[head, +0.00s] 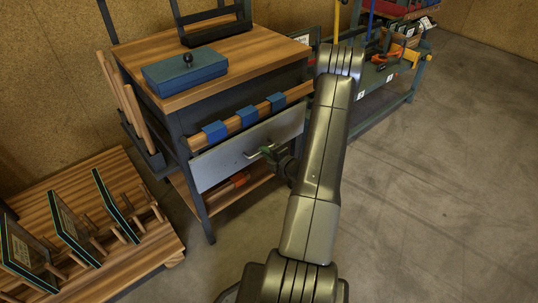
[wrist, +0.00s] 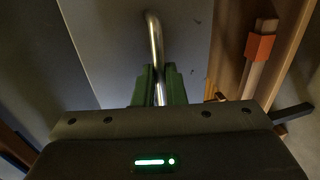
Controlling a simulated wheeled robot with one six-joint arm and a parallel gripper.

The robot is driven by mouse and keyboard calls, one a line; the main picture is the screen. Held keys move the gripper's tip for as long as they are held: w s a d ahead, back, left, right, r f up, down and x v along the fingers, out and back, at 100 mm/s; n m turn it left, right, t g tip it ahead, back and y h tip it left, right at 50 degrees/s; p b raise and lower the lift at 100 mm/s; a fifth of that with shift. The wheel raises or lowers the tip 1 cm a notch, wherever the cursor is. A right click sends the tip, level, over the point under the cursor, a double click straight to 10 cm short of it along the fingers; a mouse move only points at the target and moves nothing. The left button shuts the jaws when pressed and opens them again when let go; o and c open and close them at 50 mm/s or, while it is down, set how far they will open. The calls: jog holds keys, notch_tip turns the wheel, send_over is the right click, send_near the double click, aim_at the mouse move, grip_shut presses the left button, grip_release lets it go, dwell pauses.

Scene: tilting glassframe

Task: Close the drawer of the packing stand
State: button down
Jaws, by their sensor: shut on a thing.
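The packing stand (head: 236,48) has a wooden top and dark legs. Its drawer (head: 225,163) has a pale grey front below the blue-clipped wooden bar. My gripper (head: 270,153) is at the drawer front, partly hidden by my arm in the head view. In the wrist view, my gripper's green fingers (wrist: 160,88) are closed around the metal bar handle (wrist: 154,40) of the drawer. The handle also shows in the head view (head: 256,153). How far the drawer is out cannot be told clearly, since my arm covers its right side.
A blue box (head: 185,71) with a black knob lies on the stand top. A wooden rack (head: 105,215) with framed panels is at the lower left. A workbench with tools (head: 385,85) stands behind my arm. The floor (head: 440,190) at right is clear.

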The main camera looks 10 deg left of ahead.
jog(key=x, duration=0.2)
jog(key=shift+w+a+r, duration=0.25)
jog(key=c, duration=1.5)
grip_release()
jog(key=shift+a, duration=0.1)
jog(key=p+v, duration=0.2)
jog(key=v, duration=1.2)
